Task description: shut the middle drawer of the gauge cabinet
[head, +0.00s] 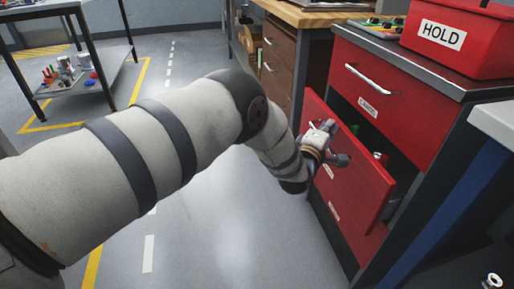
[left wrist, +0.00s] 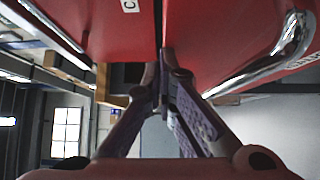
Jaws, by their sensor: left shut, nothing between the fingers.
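The red gauge cabinet (head: 392,100) stands at the right of the head view. Its middle drawer (head: 362,190) is pulled out, with a dark gap behind its front and small green and red items inside. The top drawer above it looks shut. My left gripper (head: 338,158) is shut and empty at the upper part of the middle drawer's front, partly covering it; I cannot tell whether it touches. In the left wrist view, the fingertips (left wrist: 166,62) are close to the red drawer front (left wrist: 215,40), with its chrome handle (left wrist: 285,45) to the right.
A red HOLD box (head: 460,40) sits on the cabinet top. A wooden-topped bench with brown drawers (head: 278,50) stands behind, left of the cabinet. A grey table corner (head: 497,122) is at the right. Open floor (head: 215,235) lies left of the cabinet.

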